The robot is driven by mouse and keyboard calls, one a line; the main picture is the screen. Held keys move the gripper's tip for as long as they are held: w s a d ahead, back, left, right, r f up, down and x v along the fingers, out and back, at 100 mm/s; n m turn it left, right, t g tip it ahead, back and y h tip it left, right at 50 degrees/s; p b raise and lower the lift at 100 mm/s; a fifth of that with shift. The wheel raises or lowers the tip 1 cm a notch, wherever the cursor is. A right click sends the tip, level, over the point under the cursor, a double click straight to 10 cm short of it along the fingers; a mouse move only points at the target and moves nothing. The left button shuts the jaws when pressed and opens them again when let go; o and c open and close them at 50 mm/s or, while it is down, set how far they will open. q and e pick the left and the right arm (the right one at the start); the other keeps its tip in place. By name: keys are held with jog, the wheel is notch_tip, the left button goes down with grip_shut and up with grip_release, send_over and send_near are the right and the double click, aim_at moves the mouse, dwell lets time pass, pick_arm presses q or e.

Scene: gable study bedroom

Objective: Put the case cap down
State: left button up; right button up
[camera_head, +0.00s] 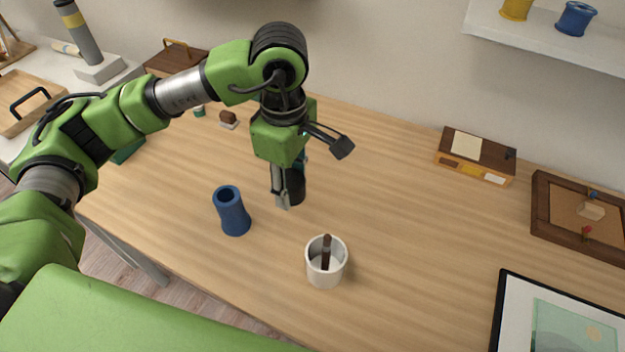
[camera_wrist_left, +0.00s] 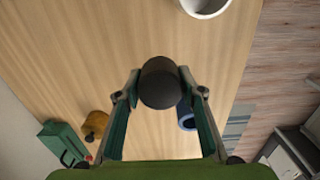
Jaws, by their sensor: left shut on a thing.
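The dark, nearly black case cap (camera_head: 294,188) is between the fingers of my left gripper (camera_head: 286,190), which points down over the wooden table (camera_head: 400,220). In the left wrist view the cap (camera_wrist_left: 160,84) shows as a dark round shape clamped between the two fingertips. Whether its underside touches the tabletop cannot be told. The gripper hides part of it in the head view. My right gripper is in neither view.
A blue open tube (camera_head: 234,214) stands left of the cap, close by. A white cup (camera_head: 325,275) with a brown stick stands in front. A dark-topped box (camera_head: 476,155), a pinboard (camera_head: 545,215) and a framed picture (camera_head: 508,310) lie right. Bare tabletop lies right of the gripper.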

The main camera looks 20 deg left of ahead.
pick_arm(q)
jog(key=w+f+p, duration=0.1)
jog(key=w+f, duration=0.1)
jog(key=w, duration=0.2)
jog(key=p, duration=0.1)
send_over(308, 192)
jog(key=f, duration=0.4)
jog(key=shift+s+f, duration=0.4)
jog(key=shift+w+d+f+p, duration=0.1)
jog(key=shift+w+f+p, duration=0.2)
jog(key=shift+f, duration=0.1)
notch_tip(308, 192, down, 3)
jog(key=shift+r+p, duration=0.1)
jog(key=shift+p, duration=0.85)
jog(key=shift+f+b, duration=0.3)
jog(key=shift+f, duration=0.1)
jog(key=o, duration=1.5)
jog(key=shift+c, duration=0.2)
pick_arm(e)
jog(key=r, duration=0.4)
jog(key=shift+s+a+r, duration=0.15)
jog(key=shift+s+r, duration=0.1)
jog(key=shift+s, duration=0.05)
pick_arm(q)
jog(key=shift+r, duration=0.1)
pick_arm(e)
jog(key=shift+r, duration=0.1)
